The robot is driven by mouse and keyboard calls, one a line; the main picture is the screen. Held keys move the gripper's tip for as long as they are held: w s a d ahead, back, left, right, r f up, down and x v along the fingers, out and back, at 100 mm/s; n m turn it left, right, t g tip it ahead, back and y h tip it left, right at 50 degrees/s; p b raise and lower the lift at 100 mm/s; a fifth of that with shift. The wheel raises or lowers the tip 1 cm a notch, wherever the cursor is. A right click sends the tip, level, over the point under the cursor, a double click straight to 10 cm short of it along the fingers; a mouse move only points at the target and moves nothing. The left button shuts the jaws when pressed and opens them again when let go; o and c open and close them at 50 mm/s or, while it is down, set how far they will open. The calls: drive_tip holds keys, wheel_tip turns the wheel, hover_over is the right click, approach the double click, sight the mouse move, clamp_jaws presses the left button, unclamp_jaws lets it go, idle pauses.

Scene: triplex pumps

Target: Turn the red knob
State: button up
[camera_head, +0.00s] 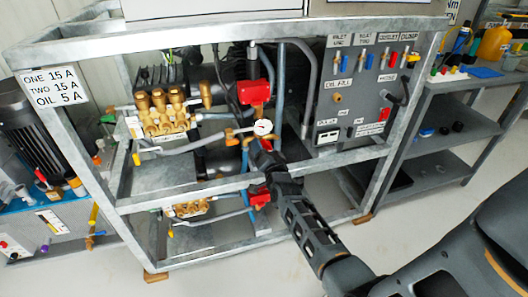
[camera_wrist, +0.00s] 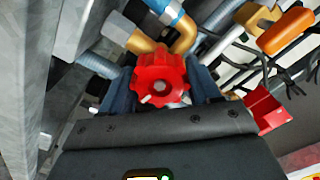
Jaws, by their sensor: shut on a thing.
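The red knob (camera_wrist: 160,80) is a lobed wheel with a pale mark near its lower edge, in the middle of the wrist view. My gripper (camera_wrist: 162,92) has its dark fingers on the left and right sides of the knob, shut on it. In the head view my gripper (camera_head: 262,155) reaches into the pump frame just below a white gauge. My gripper mostly hides the knob there, and a bit of red shows beside the fingers.
A grey metal frame (camera_head: 110,150) surrounds the pump, with a bar below my gripper. Brass fittings (camera_head: 165,110), a red box (camera_head: 256,92) and a white gauge (camera_head: 263,127) are close by. A grey control panel (camera_head: 350,95) stands to the right. Pipes and an orange handle (camera_wrist: 287,32) lie beyond the knob.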

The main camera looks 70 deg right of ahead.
idle(0.4)
drive_tip(key=o, duration=1)
drive_tip(key=shift+o, duration=0.2)
drive_tip(key=p+v, duration=0.2)
drive_tip(key=v, duration=0.5)
drive_tip(key=shift+s+a, duration=0.25)
drive_tip(key=shift+s, duration=0.05)
